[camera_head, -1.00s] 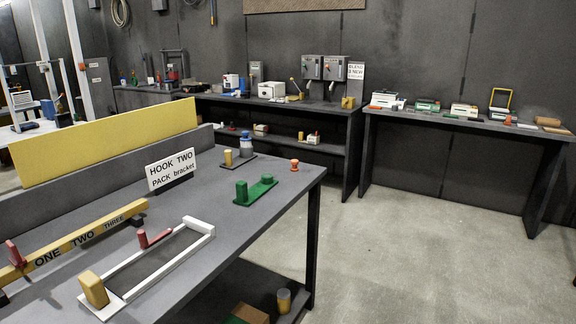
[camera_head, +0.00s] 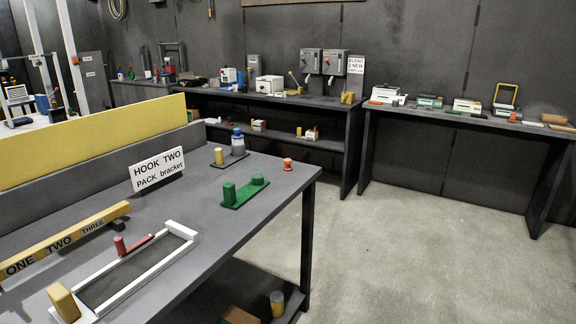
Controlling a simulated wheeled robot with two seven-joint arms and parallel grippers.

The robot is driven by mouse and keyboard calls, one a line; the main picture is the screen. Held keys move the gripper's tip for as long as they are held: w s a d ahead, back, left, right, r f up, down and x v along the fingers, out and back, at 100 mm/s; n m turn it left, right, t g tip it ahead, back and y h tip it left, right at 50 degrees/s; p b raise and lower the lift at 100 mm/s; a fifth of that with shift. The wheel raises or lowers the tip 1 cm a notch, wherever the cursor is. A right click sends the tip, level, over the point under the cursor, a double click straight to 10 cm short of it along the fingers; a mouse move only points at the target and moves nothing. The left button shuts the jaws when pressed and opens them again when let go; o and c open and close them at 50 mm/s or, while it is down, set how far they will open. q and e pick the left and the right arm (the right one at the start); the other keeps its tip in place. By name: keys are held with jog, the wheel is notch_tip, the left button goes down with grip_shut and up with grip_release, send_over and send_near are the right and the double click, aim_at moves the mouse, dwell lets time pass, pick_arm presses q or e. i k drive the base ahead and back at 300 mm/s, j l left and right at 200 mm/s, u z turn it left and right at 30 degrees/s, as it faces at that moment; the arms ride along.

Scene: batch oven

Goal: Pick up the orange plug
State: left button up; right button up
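The orange plug (camera_head: 287,164) is a small round piece standing upright near the far right corner of the grey workbench (camera_head: 255,222). Nothing touches it. A green block with two posts (camera_head: 245,190) lies to its left and nearer. Neither of my grippers shows in the head view.
A white frame (camera_head: 140,270), a yellow bar marked ONE TWO THREE (camera_head: 66,240), a HOOK TWO sign (camera_head: 158,168) and a bottle on a dark base (camera_head: 238,143) are on the bench. Other benches (camera_head: 455,114) line the back wall. Grey floor (camera_head: 420,245) at right is clear.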

aim_at(287, 161)
jog(key=i+z, duration=0.45)
jog(key=i, duration=0.35)
jog(key=i+j+z, duration=0.2)
jog(key=i+z, duration=0.2)
jog(key=i, duration=0.35)
